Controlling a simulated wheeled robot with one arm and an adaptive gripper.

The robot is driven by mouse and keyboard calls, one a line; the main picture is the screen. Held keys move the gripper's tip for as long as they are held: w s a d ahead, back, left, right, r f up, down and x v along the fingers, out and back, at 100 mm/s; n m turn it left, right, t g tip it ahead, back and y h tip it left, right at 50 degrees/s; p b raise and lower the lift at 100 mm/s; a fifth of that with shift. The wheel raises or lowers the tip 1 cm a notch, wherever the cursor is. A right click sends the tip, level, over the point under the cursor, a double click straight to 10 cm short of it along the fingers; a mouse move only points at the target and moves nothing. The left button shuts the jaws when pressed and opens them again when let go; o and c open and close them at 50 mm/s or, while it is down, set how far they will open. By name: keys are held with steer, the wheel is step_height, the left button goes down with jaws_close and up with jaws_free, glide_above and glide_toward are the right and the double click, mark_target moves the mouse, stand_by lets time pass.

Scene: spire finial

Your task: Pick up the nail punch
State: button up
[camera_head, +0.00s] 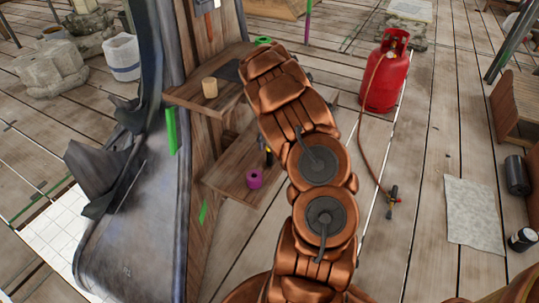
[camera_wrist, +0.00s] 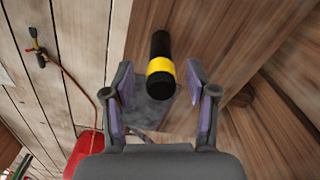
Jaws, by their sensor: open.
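A black cylindrical tool with a yellow band (camera_wrist: 160,68), which I take to be the nail punch, shows in the wrist view. It lies in line with the gap between my gripper's (camera_wrist: 156,95) two purple-padded fingers, toward the top of the picture. The fingers are open and spread to either side of it, with no visible contact. In the head view my copper arm hides the gripper. A small dark item (camera_head: 268,157) beside the arm at the lower shelf may be the same tool, but I cannot tell.
A wooden lower shelf (camera_head: 228,167) holds a purple ring (camera_head: 254,178). The upper shelf (camera_head: 190,95) holds a tan cup (camera_head: 210,88) and a dark sheet (camera_head: 228,70). A red gas cylinder (camera_head: 385,75) with a hose and torch (camera_head: 392,203) stands right of my arm.

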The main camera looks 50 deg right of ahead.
mark_target(270, 151)
step_height(270, 151, down, 3)
steer(key=shift+f, duration=0.15)
steer(key=shift+c, duration=0.3)
jaws_close()
